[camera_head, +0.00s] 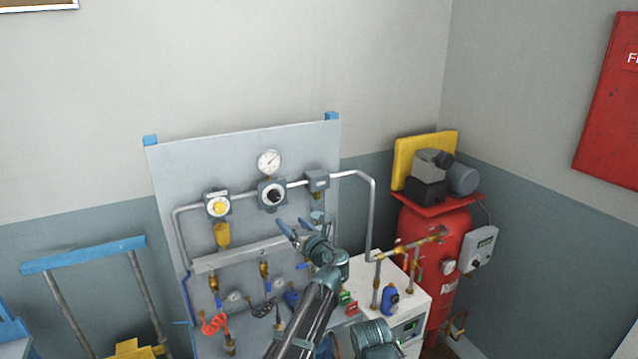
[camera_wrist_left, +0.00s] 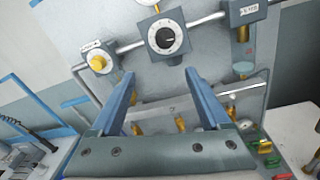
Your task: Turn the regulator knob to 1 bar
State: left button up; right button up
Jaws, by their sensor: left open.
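The regulator (camera_head: 272,194) is a grey square block with a white dial and a dark knob, mounted on the upright panel. In the left wrist view the regulator knob (camera_wrist_left: 166,39) sits above and beyond the fingertips. A round white pressure gauge (camera_head: 269,161) stands directly above the regulator; its reading is too small to tell. My left gripper (camera_head: 291,227) is open and empty, just below and right of the regulator in the head view. In the left wrist view its two fingers (camera_wrist_left: 159,74) are spread wide, pointing at the panel, apart from the knob.
Left of the regulator is a unit with a yellow knob (camera_head: 218,207); right of it is a grey box (camera_head: 317,180). A pipe (camera_head: 365,178) links them. A white cabinet (camera_head: 352,272) and a red tank (camera_head: 425,228) stand at right. A grey rail (camera_head: 240,253) crosses the panel below.

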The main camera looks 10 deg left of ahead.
aim_at(276, 197)
pick_arm(q)
jog(key=shift+m, duration=0.5)
jog(key=x, duration=0.9)
jog(key=w+d+r+x, duration=0.1)
jog(key=x, duration=0.3)
jog(key=shift+w+a, duration=0.15)
jog(key=shift+w, duration=0.2)
grip_shut()
